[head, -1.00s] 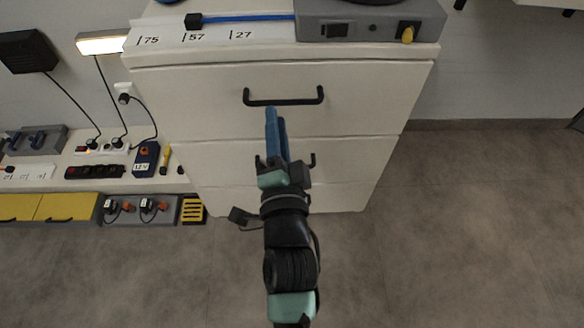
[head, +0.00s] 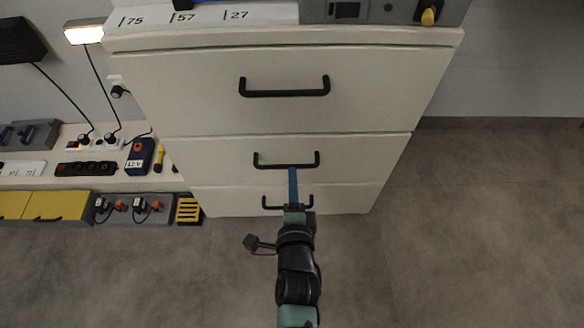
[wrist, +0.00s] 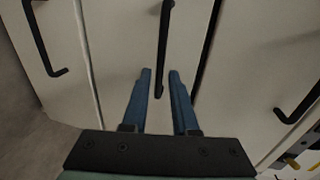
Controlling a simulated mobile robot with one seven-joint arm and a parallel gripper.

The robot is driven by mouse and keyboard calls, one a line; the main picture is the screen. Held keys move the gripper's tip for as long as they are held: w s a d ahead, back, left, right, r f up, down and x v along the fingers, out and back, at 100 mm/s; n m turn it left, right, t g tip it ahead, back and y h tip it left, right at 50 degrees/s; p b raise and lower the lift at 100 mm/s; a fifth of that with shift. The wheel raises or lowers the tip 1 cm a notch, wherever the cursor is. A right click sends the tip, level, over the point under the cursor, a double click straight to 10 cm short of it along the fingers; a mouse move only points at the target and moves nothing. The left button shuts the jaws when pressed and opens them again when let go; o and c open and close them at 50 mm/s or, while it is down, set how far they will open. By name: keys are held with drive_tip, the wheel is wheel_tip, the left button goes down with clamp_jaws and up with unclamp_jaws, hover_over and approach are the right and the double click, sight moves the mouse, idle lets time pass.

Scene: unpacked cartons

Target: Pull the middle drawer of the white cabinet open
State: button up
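The white cabinet (head: 145,85) fills the centre of the head view, with three drawer fronts. The middle drawer (head: 220,158) looks closed there and has a black bar handle (head: 270,166). My gripper (head: 293,172) is at this handle, right of its middle. In the wrist view my gripper (wrist: 160,74) is open, with one blue finger on each side of the lower end of the middle handle (wrist: 164,40). I see no clear contact between the fingers and the bar. A dark line (wrist: 207,50) runs along the middle drawer's upper edge.
The top drawer handle (head: 285,93) is above and the bottom drawer handle (head: 272,206) is just below my gripper. A low bench (head: 60,181) with sockets and tools stands at the left. The floor (head: 460,230) is clear in front and to the right.

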sight(292, 165)
drive_tip(key=shift+b+x, duration=0.7)
drive_tip(key=shift+x, duration=1.95)
drive_tip(key=shift+c, duration=0.3)
clamp_jaws()
